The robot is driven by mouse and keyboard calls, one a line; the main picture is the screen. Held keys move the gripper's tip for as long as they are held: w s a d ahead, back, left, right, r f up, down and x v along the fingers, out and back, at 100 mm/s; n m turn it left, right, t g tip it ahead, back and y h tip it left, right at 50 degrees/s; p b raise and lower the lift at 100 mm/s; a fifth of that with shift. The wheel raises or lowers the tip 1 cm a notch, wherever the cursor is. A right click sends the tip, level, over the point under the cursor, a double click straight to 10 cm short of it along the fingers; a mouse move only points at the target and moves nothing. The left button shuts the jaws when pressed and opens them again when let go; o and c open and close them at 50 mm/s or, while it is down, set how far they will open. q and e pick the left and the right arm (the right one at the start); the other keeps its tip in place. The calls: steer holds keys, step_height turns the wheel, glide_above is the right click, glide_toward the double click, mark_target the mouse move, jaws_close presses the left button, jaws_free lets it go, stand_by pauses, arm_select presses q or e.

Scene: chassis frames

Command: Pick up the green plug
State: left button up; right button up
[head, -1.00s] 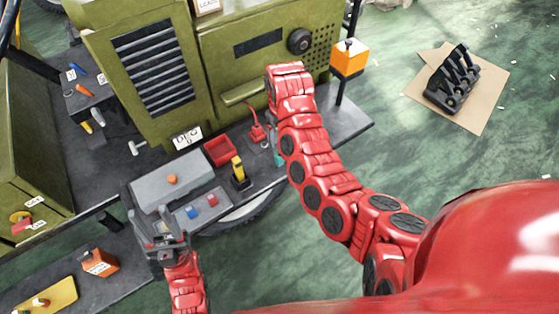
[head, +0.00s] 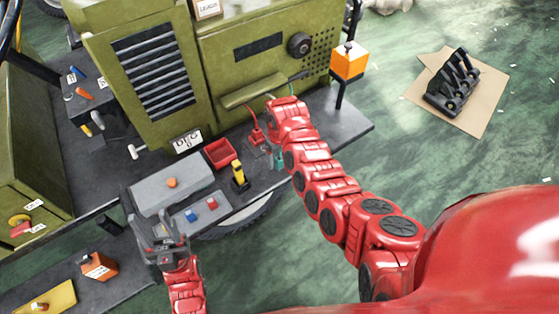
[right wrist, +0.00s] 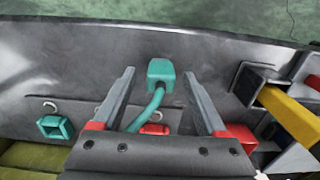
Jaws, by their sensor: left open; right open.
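The green plug (right wrist: 161,74) is a teal block with a curved teal cable, on the dark shelf in the right wrist view. A bit of teal shows in the head view (head: 279,158) beside my right arm. My right gripper (right wrist: 159,92) is open, its two fingers on either side of the plug and cable, with gaps on both sides. In the head view my right gripper is mostly hidden by its arm. A teal square socket (right wrist: 55,127) is at the left of the right wrist view. My left gripper (head: 156,222) is open and empty near the grey control box.
A yellow-handled tool (head: 238,172) in a dark holder and a red bin (head: 219,153) stand near the plug. An orange box (head: 349,60) is on a post. The green machine (head: 155,70) rises behind the shelf.

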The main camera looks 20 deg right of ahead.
steer(key=shift+f, duration=0.6)
steer(key=shift+s, duration=0.1)
jaws_close()
